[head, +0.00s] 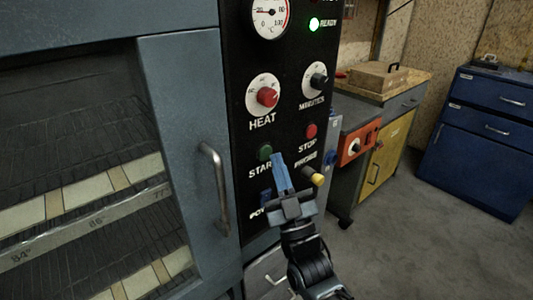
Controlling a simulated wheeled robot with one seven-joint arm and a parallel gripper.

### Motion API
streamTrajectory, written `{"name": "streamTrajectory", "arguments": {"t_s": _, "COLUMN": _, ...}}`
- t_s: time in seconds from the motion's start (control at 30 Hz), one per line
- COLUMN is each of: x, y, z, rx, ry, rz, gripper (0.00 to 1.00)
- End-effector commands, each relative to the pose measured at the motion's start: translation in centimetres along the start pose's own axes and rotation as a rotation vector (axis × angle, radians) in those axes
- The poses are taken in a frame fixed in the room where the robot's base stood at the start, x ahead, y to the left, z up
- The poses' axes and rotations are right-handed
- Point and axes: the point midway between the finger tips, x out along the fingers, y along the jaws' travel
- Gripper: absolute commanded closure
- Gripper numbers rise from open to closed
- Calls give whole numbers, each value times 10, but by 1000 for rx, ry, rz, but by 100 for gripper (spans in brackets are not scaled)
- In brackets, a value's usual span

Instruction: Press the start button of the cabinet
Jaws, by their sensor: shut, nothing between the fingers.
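The cabinet (182,100) is a large blue-grey unit with a black control panel (290,60) on its right side. The green start button (265,152) sits in the lower part of the panel, above its partly covered START label. The red stop button (311,131) is to its right and a little higher. My gripper (279,160) is shut and empty, with its blue fingers pointing up. In the picture its tips are just right of and slightly below the start button. I cannot tell whether they touch the panel or the button.
A vertical door handle (216,188) stands out left of my gripper. A red knob (267,97), a black knob (318,81) and a yellow-tipped knob (314,176) project from the panel. A workbench (385,120) and blue drawers (480,140) stand right, with clear floor before them.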

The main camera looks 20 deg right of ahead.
Motion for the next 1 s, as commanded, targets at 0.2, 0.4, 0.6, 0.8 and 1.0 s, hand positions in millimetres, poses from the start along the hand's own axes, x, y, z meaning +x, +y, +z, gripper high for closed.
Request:
{"name": "streamTrajectory", "arguments": {"t_s": 0.2, "x": 3, "y": -3, "z": 4, "rx": 1, "ry": 0, "rz": 0, "gripper": 100}}
{"name": "streamTrajectory", "arguments": {"t_s": 0.4, "x": 6, "y": -4, "z": 4, "rx": 0, "ry": 0, "rz": 0, "gripper": 100}}
{"name": "streamTrajectory", "arguments": {"t_s": 0.6, "x": 6, "y": -4, "z": 4, "rx": 0, "ry": 0, "rz": 0, "gripper": 100}}
{"name": "streamTrajectory", "arguments": {"t_s": 0.8, "x": 7, "y": -5, "z": 5, "rx": 0, "ry": 0, "rz": 0, "gripper": 100}}
{"name": "streamTrajectory", "arguments": {"t_s": 1.0, "x": 8, "y": -6, "z": 6, "rx": 0, "ry": 1, "rz": 0, "gripper": 100}}
